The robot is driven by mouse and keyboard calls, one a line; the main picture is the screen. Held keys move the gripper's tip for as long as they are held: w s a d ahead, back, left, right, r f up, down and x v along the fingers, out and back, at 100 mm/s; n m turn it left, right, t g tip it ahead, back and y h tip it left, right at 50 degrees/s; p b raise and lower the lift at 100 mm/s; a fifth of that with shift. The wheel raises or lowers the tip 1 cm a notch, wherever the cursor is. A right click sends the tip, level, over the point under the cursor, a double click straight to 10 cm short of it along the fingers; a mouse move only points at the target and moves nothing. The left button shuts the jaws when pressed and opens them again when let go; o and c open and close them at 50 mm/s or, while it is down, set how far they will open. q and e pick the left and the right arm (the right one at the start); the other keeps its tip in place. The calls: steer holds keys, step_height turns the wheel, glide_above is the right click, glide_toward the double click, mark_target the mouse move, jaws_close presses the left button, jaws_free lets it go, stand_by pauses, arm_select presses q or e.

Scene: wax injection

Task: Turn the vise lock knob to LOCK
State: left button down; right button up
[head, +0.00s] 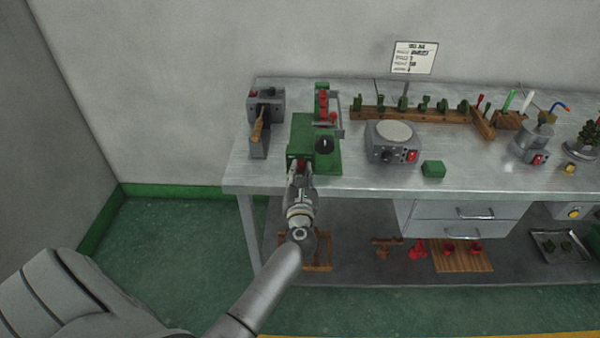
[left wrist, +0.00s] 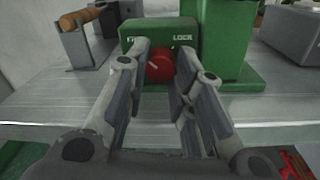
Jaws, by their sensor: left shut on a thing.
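The red vise lock knob (left wrist: 159,66) sits on the front of a green block of the wax injector (left wrist: 158,35). Lettering shows above the knob, with "LOCK" on the right side and partly hidden lettering on the left. A pale mark on the knob slants toward the upper left. My left gripper (left wrist: 161,70) is shut on the knob, one finger on each side. In the head view my left gripper (head: 301,172) reaches the front of the green injector (head: 327,160), and the knob is mostly hidden there. My right gripper is not in view.
A grey device with a wooden handle (head: 257,130) stands left of the injector. A round-topped grey unit (head: 393,140) and a green block (head: 433,168) stand to the right.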

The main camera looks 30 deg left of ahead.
arm_select(q)
steer(key=m+p, duration=0.1)
steer(key=m, duration=0.2)
steer(key=m+p, duration=0.2)
steer(key=m, duration=0.3)
steer(key=shift+m, duration=0.3)
steer(key=m+p, duration=0.2)
steer(key=m, duration=0.2)
steer(key=shift+m+t, duration=0.3)
steer(key=shift+m, duration=0.1)
steer(key=shift+s+f+m+h+p, duration=0.15)
steer(key=shift+m+p, duration=0.25)
steer(key=shift+m, duration=0.7)
steer(key=shift+w+m+h+p, duration=0.15)
steer(key=shift+m+p, duration=0.25)
steer(key=shift+m, duration=0.7)
steer(key=shift+s, duration=0.1)
steer(key=c, duration=1.2)
jaws_free()
steer(key=shift+s, duration=0.1)
